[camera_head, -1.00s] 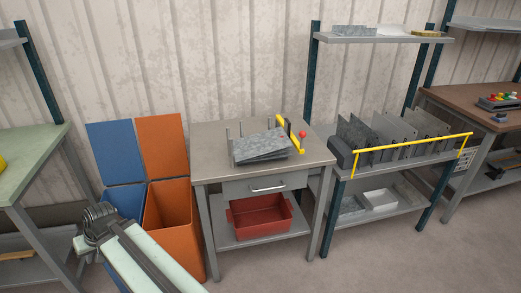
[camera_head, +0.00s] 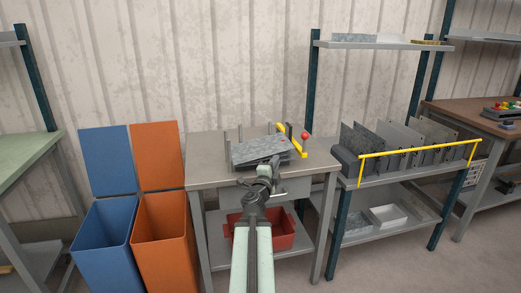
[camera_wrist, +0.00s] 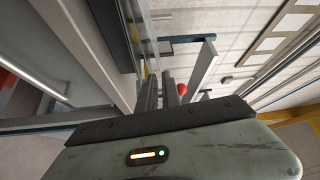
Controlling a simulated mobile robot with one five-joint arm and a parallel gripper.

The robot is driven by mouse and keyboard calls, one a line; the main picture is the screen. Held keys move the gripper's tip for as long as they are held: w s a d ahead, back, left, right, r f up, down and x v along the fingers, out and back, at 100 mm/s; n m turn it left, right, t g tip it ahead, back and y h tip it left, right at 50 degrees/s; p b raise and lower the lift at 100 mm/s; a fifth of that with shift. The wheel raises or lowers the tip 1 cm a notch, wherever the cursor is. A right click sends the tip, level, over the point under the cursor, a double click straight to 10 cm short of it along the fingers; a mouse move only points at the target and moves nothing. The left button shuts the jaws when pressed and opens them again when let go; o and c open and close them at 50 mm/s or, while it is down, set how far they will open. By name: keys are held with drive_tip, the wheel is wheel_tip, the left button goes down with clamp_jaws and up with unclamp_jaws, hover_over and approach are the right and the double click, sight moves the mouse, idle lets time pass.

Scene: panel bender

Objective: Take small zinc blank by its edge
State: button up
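A stack of grey, mottled zinc sheets (camera_head: 262,151) lies slightly fanned on the small metal table (camera_head: 205,172), between upright posts. I cannot tell which sheet is the small blank. My gripper (camera_head: 262,172) is in front of the stack, near the table's front edge. In the wrist view the two dark fingers (camera_wrist: 160,94) stand apart with a narrow gap, and I see nothing held between them. Sheet edges run beyond the fingers in that view. My arm hides part of the table's drawer.
A yellow bar and a red knob (camera_head: 304,135) stand right of the stack. A red bin (camera_head: 280,232) is on the table's lower shelf. Blue (camera_head: 105,240) and orange (camera_head: 165,235) bins stand left. A rack of upright plates (camera_head: 375,150) with a yellow rail (camera_head: 420,150) stands right.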

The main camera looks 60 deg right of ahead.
drive_tip(key=d, duration=0.4)
drive_tip(key=w+d, duration=0.1)
drive_tip(key=d, duration=0.1)
drive_tip(key=shift+d+r, duration=0.25)
drive_tip(key=shift+d, duration=0.15)
clamp_jaws()
drive_tip(key=shift+p, duration=0.3)
idle(1.0)
